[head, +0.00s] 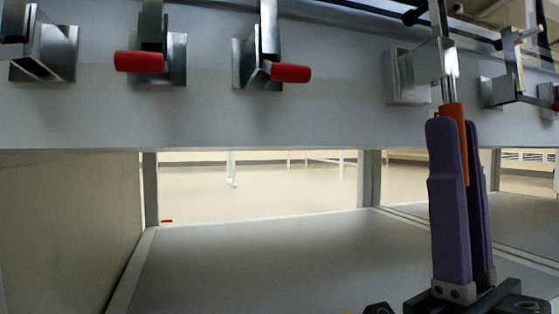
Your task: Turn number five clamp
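A row of metal toggle clamps runs along the grey panel at the top. My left gripper is not in view.
Other clamps with red handles (140,62) (291,73) stick out at the upper left, and another clamp (510,88) stands at the far right. A grey floor panel (260,265) lies below, clear left of my gripper. A beige wall (65,225) closes the left side.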

